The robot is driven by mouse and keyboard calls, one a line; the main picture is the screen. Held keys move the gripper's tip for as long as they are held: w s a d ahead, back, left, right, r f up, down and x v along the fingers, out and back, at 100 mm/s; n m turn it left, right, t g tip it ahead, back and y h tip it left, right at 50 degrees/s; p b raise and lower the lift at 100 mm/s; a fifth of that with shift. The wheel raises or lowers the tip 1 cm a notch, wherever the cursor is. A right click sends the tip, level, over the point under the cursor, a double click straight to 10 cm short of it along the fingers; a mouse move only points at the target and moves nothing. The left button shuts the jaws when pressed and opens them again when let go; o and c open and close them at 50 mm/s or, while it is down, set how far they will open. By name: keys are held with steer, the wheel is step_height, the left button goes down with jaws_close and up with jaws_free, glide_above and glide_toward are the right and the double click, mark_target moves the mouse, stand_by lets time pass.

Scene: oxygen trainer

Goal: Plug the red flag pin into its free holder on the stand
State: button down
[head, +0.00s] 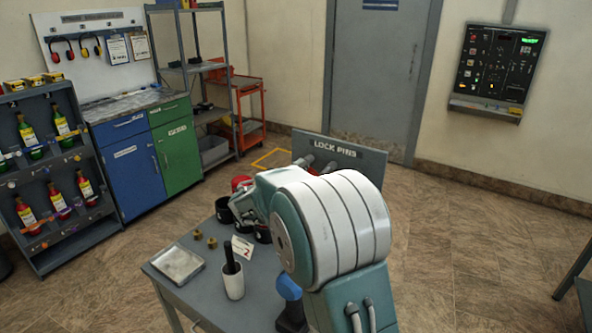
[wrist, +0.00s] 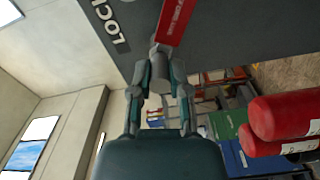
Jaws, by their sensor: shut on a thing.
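In the wrist view my gripper (wrist: 158,62) is shut on the red flag pin, whose red flag (wrist: 176,20) with pale lettering sticks up beyond the fingertips. A short grey cylindrical piece shows between the fingertips; I cannot tell whether it is part of the pin or of a holder. The dark grey stand board (wrist: 215,35) lies just beyond. In the head view the stand (head: 372,168), marked "LOCK PINS", is partly covered by my arm. Grey cylindrical parts (head: 328,166) and a bit of red show at its face. My fingertips and the free holder cannot be made out there.
Two red rounded objects (wrist: 286,122) with white labels are at the wrist view's right. The grey table (head: 205,300) carries dark cups (head: 224,210), a white cup (head: 232,285), a tray (head: 177,265) and small brass-coloured pieces (head: 212,242). Open floor lies right of the stand.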

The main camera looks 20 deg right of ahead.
steer(key=shift+w+d, duration=0.25)
steer(key=shift+d, duration=0.15)
steer(key=c, duration=0.5)
jaws_free()
steer(key=shift+d, duration=0.1)
steer(key=v, duration=1.2)
steer(key=shift+w, duration=0.1)
